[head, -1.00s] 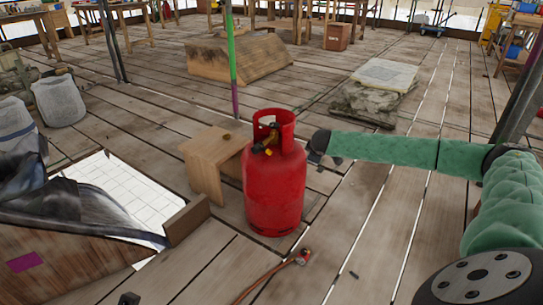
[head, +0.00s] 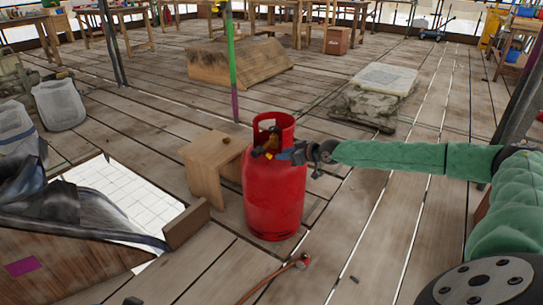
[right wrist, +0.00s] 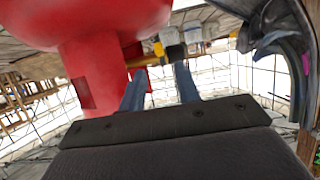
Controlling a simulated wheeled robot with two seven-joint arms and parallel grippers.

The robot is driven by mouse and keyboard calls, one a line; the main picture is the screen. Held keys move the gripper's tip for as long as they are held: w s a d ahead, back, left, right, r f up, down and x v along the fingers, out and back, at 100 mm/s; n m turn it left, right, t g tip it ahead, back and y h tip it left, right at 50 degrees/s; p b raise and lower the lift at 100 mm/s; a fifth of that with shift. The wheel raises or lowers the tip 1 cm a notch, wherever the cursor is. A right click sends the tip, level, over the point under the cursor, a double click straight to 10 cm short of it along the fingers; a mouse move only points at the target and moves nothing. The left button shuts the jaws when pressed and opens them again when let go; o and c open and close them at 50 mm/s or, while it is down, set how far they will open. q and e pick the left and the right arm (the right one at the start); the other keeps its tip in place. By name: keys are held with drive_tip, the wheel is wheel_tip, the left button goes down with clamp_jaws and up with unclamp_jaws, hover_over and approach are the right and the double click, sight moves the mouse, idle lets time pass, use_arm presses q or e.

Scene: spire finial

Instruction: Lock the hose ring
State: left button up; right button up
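A red gas cylinder (head: 273,200) stands upright on the plank floor, with a brass-coloured valve (head: 268,147) inside its open collar. A thin brown hose (head: 268,282) lies on the floor in front, with a red-tipped end (head: 302,261). My right gripper (head: 286,154) reaches in from the right at the collar, just beside the valve. In the right wrist view its two fingers (right wrist: 158,82) are apart, with the valve (right wrist: 165,47) just beyond their tips. I cannot tell whether they touch it. No separate hose ring can be made out. My left gripper is not in view.
A small wooden stool (head: 205,172) stands close to the cylinder's left. A wooden box with dark cloth and a white gridded sheet (head: 125,205) fills the lower left. A stone slab (head: 372,98) lies behind right. The floor right of the cylinder is open.

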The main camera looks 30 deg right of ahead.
sight(269, 155)
drive_tip(key=shift+b+x, duration=0.9)
drive_tip(key=shift+x, duration=2.55)
drive_tip(key=shift+c, duration=0.4)
clamp_jaws()
